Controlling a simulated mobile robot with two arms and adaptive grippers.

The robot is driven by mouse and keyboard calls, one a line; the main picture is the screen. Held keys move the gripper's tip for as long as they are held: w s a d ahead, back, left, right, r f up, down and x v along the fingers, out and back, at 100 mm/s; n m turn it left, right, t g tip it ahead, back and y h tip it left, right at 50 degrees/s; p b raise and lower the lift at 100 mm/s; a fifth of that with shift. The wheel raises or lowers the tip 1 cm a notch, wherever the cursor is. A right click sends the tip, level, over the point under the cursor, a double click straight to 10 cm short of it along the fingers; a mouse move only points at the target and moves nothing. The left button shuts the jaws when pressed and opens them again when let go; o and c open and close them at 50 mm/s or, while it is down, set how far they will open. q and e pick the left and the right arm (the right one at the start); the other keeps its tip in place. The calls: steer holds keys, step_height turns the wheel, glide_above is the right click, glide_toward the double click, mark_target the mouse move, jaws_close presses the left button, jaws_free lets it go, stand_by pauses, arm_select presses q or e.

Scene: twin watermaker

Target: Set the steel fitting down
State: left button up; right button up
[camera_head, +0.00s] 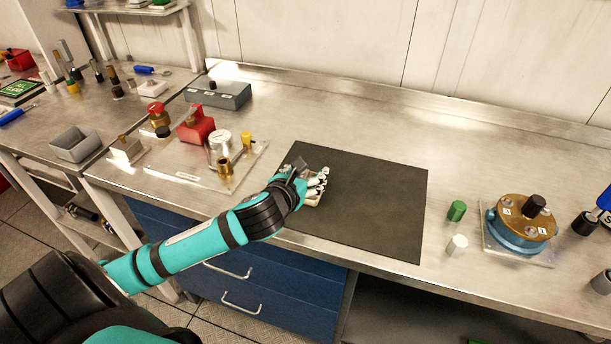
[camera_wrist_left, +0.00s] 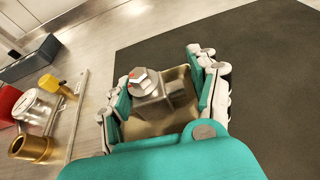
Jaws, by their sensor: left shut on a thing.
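My left gripper (camera_head: 318,186) is at the left part of the dark mat (camera_head: 385,205) on the steel bench. In the left wrist view, its fingers (camera_wrist_left: 165,95) are shut around the steel fitting (camera_wrist_left: 150,85), a grey metal block with a hex-shaped end and a small red mark. A tan piece (camera_wrist_left: 165,122) shows around and below the fitting between the fingers. In the head view the hand hides most of the fitting. I cannot tell whether the fitting touches the mat. My right gripper is not in view.
Left of the mat, a clear plate (camera_head: 190,178) carries a red block (camera_head: 195,128), a silver cylinder (camera_head: 221,147) and brass parts (camera_head: 225,170). A grey box (camera_head: 218,94) stands behind. Right of the mat are a green cylinder (camera_head: 456,211), a white cylinder (camera_head: 457,245) and a blue-and-brass device (camera_head: 520,225). The mat's right half is clear.

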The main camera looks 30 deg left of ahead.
arm_select(q)
steer(key=shift+s+f, duration=0.1)
steer(key=shift+f, duration=0.25)
